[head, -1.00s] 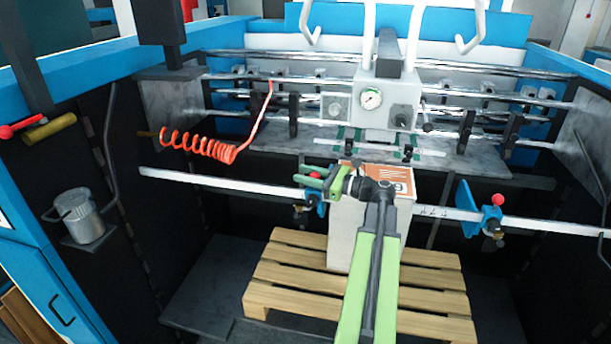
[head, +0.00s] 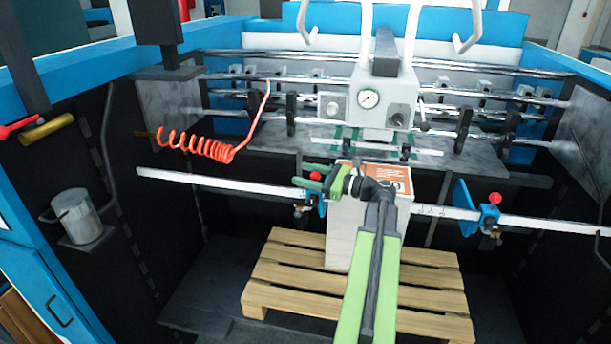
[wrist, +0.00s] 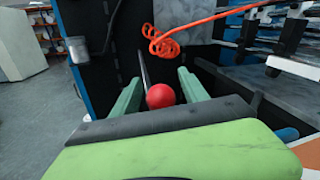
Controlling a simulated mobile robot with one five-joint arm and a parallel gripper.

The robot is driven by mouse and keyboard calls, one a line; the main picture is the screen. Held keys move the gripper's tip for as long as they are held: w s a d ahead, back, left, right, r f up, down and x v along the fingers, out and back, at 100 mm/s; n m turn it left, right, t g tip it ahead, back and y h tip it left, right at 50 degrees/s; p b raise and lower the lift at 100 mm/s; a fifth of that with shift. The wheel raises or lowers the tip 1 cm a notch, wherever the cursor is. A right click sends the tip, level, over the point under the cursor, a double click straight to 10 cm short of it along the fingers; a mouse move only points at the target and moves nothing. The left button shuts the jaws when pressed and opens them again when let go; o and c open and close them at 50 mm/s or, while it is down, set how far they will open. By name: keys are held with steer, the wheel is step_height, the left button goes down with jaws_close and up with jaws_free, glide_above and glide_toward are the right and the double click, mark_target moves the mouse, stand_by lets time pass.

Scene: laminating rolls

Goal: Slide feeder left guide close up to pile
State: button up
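The left guide is a small blue clamp (head: 321,205) with a red knob (head: 316,176), on a metal bar in the head view. Its blue plate stands at the left side of the pile (head: 345,232), a white stack with an orange and white top; I cannot tell whether they touch. My gripper (head: 308,175) is at the knob, reaching over the pile's top. In the wrist view, the red knob (wrist: 160,96) lies between my two green fingers (wrist: 158,88), with small gaps visible on both sides. The gripper is open. My arm hides part of the pile.
The ruled bar (head: 230,184) runs across the front. The right guide (head: 488,217) with its red knob stands apart to the pile's right. A wooden pallet (head: 290,270) is below the pile. A coiled orange hose (head: 200,147) hangs at the left, and a gauge box (head: 382,95) behind.

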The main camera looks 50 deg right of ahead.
steer(key=v, duration=1.7)
steer(key=shift+s, duration=0.25)
